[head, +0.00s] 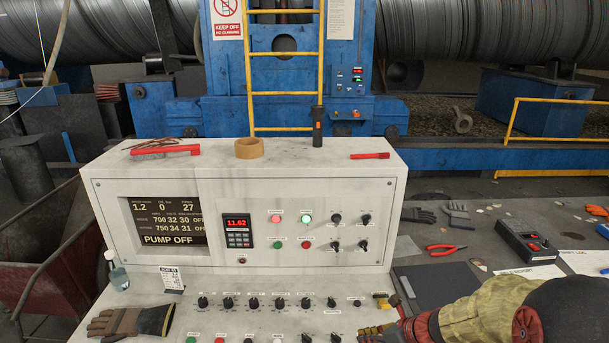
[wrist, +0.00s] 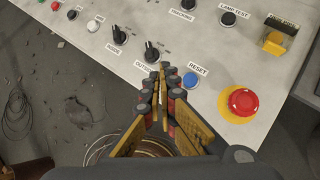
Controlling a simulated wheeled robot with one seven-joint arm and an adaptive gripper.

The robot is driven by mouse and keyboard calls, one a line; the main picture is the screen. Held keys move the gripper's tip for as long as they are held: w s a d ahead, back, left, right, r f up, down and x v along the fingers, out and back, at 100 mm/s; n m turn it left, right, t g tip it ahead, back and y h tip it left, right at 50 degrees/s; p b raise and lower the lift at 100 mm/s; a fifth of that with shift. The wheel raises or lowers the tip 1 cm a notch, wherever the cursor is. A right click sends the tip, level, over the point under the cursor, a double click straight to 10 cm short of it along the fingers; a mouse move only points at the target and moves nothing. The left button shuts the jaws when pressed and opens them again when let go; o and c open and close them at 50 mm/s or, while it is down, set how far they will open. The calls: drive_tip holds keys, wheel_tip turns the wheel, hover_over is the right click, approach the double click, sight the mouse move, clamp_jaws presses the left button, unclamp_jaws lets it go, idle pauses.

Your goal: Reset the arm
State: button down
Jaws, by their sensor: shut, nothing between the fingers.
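My gripper (wrist: 162,72) is shut and empty, pointing at the sloped control panel (wrist: 215,50) in the wrist view. Its fingertips appear between a black knob (wrist: 152,53) and the blue button labelled RESET (wrist: 190,80). I cannot tell whether they touch the panel. In the head view my gripper (head: 376,331) is at the bottom, over the right end of the console's front panel. My arm comes in from the lower right and hides part of the table. The blue button cannot be made out in the head view.
A red emergency stop (wrist: 243,101) on a yellow base is right of the RESET button, with a yellow switch (wrist: 275,42) above it. The console (head: 240,160) carries a tape roll (head: 249,148) and a flashlight (head: 318,126). Gloves (head: 130,321) lie at its front left. Red pliers (head: 445,248) lie right.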

drive_tip(key=s+r+n+g+h, duration=0.15)
drive_tip(key=s+r+n, duration=0.35)
drive_tip(key=s+n, duration=0.5)
drive_tip(key=s+r+n+g+h, duration=0.1)
drive_tip(key=s+r+n+g, duration=0.1)
drive_tip(key=s+r+n, duration=0.55)
drive_tip(key=s+d+r+n+t+h, duration=0.1)
drive_tip(key=s+r+n+t+h, duration=0.2)
drive_tip(key=s+r+n, duration=0.5)
wheel_tip(320, 180, up, 2)
drive_tip(key=n, duration=0.4)
drive_tip(key=shift+d+r+h, duration=0.25)
drive_tip(key=shift+h, duration=0.1)
drive_tip(key=shift+s+t, duration=0.1)
drive_tip(key=shift+t, duration=0.15)
